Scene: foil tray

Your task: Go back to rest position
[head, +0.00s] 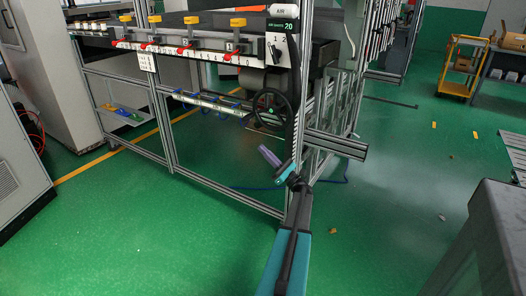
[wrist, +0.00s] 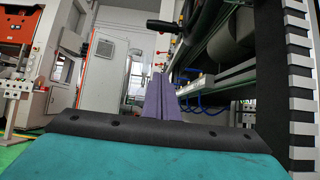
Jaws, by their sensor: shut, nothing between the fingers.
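My gripper (head: 269,156) shows in the head view at the end of my outstretched teal and black arm, in front of a metal-framed workstation. In the wrist view its purple fingers (wrist: 163,97) stand together above the teal and black housing. It is shut and holds nothing. No foil tray can be made out in either view.
The aluminium-framed workstation (head: 172,160) has a black handwheel (head: 271,111) and a row of yellow-topped valves (head: 191,20) close to my arm. A metal beam (head: 336,145) juts out right of my gripper. A grey cabinet (head: 490,235) stands front right. Green floor (head: 150,235) is open at left.

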